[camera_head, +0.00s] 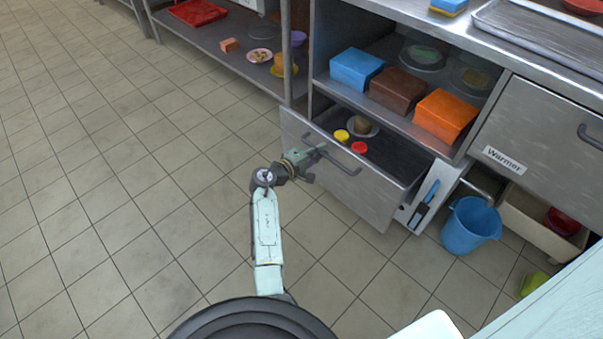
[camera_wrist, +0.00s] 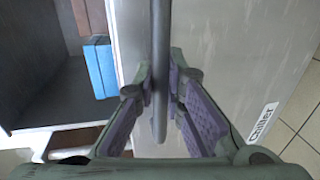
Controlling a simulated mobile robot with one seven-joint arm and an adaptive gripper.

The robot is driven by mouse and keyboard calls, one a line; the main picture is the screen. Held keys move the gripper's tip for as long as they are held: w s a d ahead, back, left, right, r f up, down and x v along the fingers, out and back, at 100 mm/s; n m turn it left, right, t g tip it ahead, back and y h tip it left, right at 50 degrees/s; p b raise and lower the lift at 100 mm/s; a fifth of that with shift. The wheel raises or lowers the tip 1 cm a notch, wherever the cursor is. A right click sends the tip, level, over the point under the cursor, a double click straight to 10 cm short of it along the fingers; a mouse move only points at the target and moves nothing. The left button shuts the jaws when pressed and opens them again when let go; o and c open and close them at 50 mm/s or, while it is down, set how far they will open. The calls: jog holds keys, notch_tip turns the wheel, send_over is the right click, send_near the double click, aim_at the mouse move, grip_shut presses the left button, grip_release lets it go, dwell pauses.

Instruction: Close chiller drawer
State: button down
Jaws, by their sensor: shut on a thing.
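The chiller drawer (camera_head: 365,198) is pulled open below the counter, with its steel front out over the tiled floor. It holds a small plate (camera_head: 361,128) with a brownish item, a yellow piece (camera_head: 341,135) and a red piece (camera_head: 359,147). My gripper (camera_head: 312,154) is at the drawer's dark bar handle (camera_head: 343,165), near its left end. In the wrist view, my gripper (camera_wrist: 162,78) has its purple-padded fingers shut on the handle (camera_wrist: 160,30). The "chiller" label (camera_wrist: 263,123) shows on the drawer front at the right.
Blue, brown and orange boxes (camera_head: 446,115) stand on the shelf above the drawer. The Warmer drawer (camera_head: 540,125) is closed at the right. A blue bucket (camera_head: 470,227) stands on the floor beside the open drawer. The floor (camera_head: 110,170) to the left is clear.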

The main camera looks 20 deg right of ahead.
aim_at(327, 139)
jog(key=r+b+x, duration=0.3)
jog(key=b+x, duration=0.7)
jog(key=x, duration=0.6)
jog(key=shift+w+d+r, duration=0.25)
jog(key=shift+d+r, duration=0.1)
jog(key=shift+d, duration=0.2)
jog(key=c, duration=1.9)
grip_release()
jog(key=shift+d, duration=0.15)
jog(key=shift+s+f, duration=0.1)
jog(key=v, duration=1.2)
jog(key=shift+f, duration=0.1)
